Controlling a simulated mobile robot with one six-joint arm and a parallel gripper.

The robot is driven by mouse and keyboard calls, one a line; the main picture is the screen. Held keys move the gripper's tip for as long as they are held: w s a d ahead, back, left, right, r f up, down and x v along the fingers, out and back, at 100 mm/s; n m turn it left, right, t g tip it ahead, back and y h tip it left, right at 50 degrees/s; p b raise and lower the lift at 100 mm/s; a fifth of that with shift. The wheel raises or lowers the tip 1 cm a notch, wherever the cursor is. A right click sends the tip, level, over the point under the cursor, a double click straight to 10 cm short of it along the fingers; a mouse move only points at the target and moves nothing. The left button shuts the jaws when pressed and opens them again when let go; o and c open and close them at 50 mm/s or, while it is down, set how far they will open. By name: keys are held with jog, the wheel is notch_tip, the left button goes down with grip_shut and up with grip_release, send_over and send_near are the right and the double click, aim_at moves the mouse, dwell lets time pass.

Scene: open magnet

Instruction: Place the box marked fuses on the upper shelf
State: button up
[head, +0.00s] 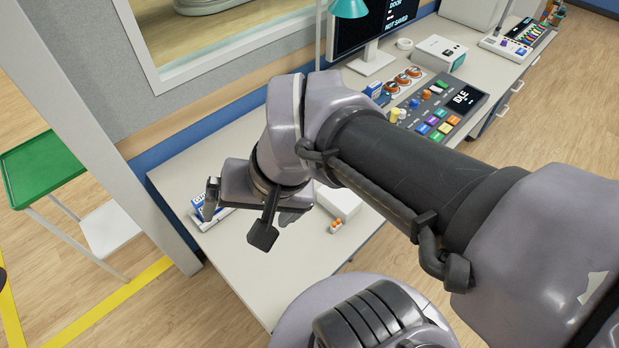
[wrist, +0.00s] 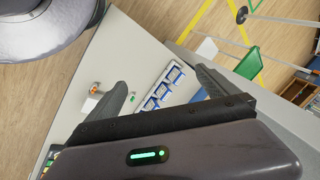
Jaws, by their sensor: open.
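My gripper (head: 238,218) is open and empty above the left end of the desk. In the wrist view its two fingers (wrist: 162,80) stand wide apart. Beyond them on the desk lies a white holder (wrist: 150,104) with several blue-and-white boxes (wrist: 173,75). In the head view part of these boxes (head: 197,203) shows beside the left finger; my gripper hides the rest. I cannot read a fuses label on any box. A stand at the left has a green upper shelf (head: 40,165), with nothing visible on it, and a white lower shelf (head: 108,228).
A white box (head: 340,202) and small orange-and-white items (head: 336,226) lie on the desk (head: 240,275) beside my arm. A button console (head: 435,112) and a monitor (head: 368,60) stand farther back. A grey post (head: 110,150) rises between desk and stand.

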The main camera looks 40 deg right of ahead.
jog(key=w+d+f+m+t+y+p, duration=0.1)
jog(key=w+d+f+m+y, duration=0.15)
jog(key=d+f+m, duration=0.65)
jog(key=w+d+f+m+t+y, duration=0.1)
jog(key=d+f+m+y, duration=0.2)
jog(key=d+f+m, duration=0.5)
jog(key=s+d+f+m+t+h, duration=0.75)
jog(key=s+d+f+m, duration=0.35)
jog(key=d, duration=0.4)
jog(key=shift+y, duration=0.5)
jog(key=b+x, duration=0.2)
jog(key=x, duration=0.9)
jog(key=shift+w+a+r, duration=0.15)
jog(key=b+x, duration=0.1)
jog(key=x, duration=0.2)
jog(key=b+x, duration=0.1)
jog(key=x, duration=0.2)
jog(key=shift+d, duration=0.25)
